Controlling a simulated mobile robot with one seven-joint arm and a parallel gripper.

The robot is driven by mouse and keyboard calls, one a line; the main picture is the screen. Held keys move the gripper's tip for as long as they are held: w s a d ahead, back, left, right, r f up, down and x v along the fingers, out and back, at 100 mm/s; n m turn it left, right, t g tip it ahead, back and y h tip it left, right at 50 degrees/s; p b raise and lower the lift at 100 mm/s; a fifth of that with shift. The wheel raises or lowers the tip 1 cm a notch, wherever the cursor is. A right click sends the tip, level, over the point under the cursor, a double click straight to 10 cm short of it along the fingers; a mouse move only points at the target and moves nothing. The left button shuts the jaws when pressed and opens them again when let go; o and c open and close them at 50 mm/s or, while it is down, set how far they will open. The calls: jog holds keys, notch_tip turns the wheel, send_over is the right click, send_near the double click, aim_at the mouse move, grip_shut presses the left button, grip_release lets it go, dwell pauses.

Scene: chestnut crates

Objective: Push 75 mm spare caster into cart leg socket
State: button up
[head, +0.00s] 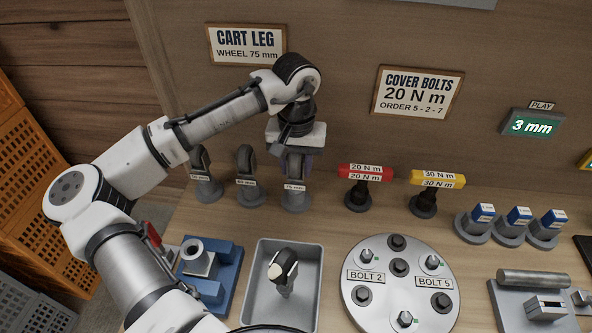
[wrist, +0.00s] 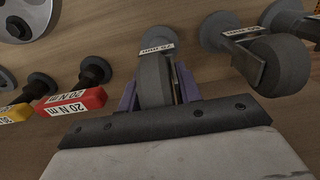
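The 75 mm caster (head: 294,168) stands upright on a round grey base in the row below the cart leg sign. Its dark wheel also shows in the wrist view (wrist: 154,80). My gripper (head: 290,160) is over it from above, with purple fingers on both sides of the wheel in the wrist view (wrist: 158,92). Whether the fingers press on it or only flank it, I cannot tell. The likely cart leg socket is a pale block with a round upright tube (head: 192,248) in a blue fixture (head: 222,262), at the lower left; its opening faces up.
Two other casters (head: 246,162) (head: 203,165) stand left of the 75 mm one. A grey tray (head: 256,282) holds a loose caster (head: 284,270). Red (head: 366,172) and yellow (head: 437,180) torque tools stand to the right, with a round bolt plate (head: 385,315) in front.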

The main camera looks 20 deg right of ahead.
jog(key=c, duration=0.6)
jog(key=shift+r, duration=0.15)
notch_tip(320, 180, up, 20)
jog(key=b, duration=0.2)
dwell(0.4)
